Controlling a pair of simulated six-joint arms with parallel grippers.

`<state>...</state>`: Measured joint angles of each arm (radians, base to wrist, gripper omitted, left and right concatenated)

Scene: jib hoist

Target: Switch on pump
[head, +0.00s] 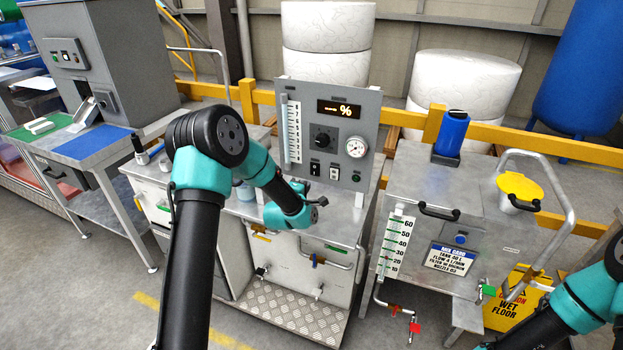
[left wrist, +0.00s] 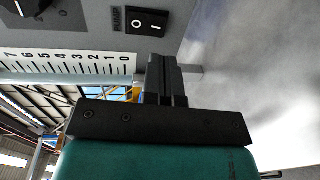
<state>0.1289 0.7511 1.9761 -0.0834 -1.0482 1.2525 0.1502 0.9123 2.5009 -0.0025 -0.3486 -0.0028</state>
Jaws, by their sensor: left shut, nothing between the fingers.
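The pump switch (left wrist: 147,20) is a black rocker marked O and I, with the label PUMP beside it in the left wrist view. In the head view it (head: 315,169) sits low on the grey upright panel (head: 365,125), under the black knob. I cannot tell which side of the rocker is pressed in. My left gripper (left wrist: 162,62) is shut and empty, its tips close to the switch and the low end of the scale; whether they touch anything is unclear. My right gripper is out of view.
The panel also carries a percent display (head: 339,109), a knob (head: 322,138), a round gauge (head: 355,147), a white switch (head: 334,172) and a vertical scale (head: 291,130). A steel tank (head: 395,185) with a blue bottle (head: 451,132) stands to the right.

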